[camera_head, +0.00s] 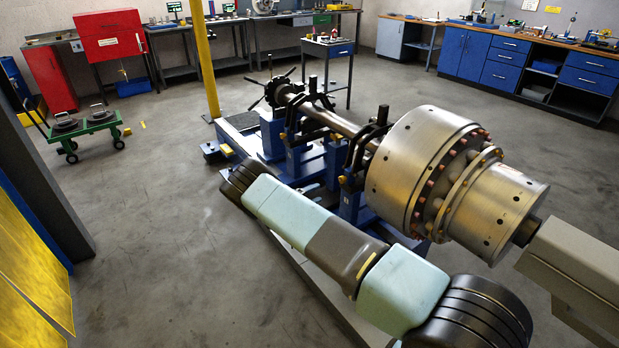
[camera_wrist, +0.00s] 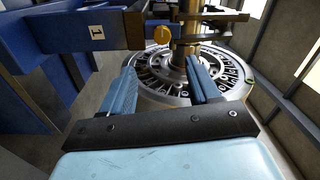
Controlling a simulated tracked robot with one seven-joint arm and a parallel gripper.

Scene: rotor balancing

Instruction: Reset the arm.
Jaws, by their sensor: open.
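My arm (camera_head: 290,218) stretches across the front of the balancing machine in the head view, from a black joint at the lower right to another by the blue frame. My gripper does not show clearly there. In the wrist view, my gripper (camera_wrist: 163,78) has its two blue fingers spread apart with nothing between them. Beyond the fingers is a round metal disc (camera_wrist: 152,92) with a ring of slots and a shaft rising from it. I cannot tell how far the fingertips are from it.
The rotor (camera_head: 415,170), a large metal drum on a shaft, lies on blue supports behind my arm. A blue beam labelled 1 (camera_wrist: 96,31) is close at the wrist view's left. A green cart (camera_head: 88,133) stands left. Open floor (camera_head: 165,230) lies left of my arm.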

